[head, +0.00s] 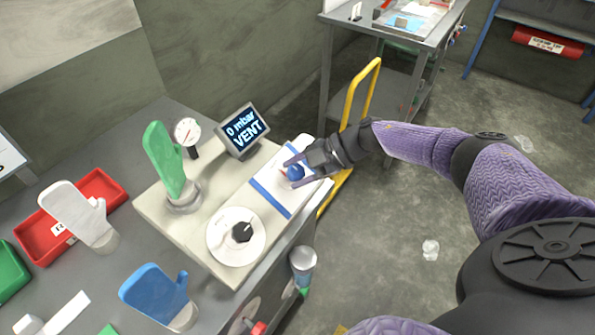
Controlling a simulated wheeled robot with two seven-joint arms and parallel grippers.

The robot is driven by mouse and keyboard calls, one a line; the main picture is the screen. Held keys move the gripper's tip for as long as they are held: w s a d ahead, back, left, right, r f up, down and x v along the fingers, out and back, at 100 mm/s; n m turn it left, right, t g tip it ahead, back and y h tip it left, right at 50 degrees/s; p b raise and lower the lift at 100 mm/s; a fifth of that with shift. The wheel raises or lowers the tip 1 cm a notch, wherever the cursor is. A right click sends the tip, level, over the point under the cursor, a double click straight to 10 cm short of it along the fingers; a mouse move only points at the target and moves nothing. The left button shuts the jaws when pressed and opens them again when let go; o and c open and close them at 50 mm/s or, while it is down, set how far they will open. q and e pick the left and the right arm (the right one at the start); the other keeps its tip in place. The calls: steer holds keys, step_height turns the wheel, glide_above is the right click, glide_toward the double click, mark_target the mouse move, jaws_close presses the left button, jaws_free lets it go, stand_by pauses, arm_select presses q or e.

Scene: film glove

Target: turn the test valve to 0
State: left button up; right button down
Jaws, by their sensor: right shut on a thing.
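My right gripper (297,167) reaches in from the right over the light test stand (150,205). It is shut on a small blue round knob (296,173) on a white plate with blue bands. A small red mark shows beside the knob; its scale is too small to read. Nearer stands a black knob (242,232) on a round white dial, apart from the gripper. I cannot tell from labels which knob is the test valve. A display (243,130) reads "0 mbar VENT". A round gauge (187,133) stands beside it. My left gripper is not in view.
A green glove (165,160) stands upright on the stand. A white glove (80,215) and a blue glove (157,293) stand on the grey bench, near a red tray (105,188) and a green tray (10,273). A yellow rail (362,92) rises behind my gripper.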

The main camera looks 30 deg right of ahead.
steer(key=shift+n, duration=0.3)
stand_by(0.4)
steer(key=shift+c, duration=0.7)
jaws_free()
steer(key=v, duration=1)
steer(key=shift+w, duration=0.25)
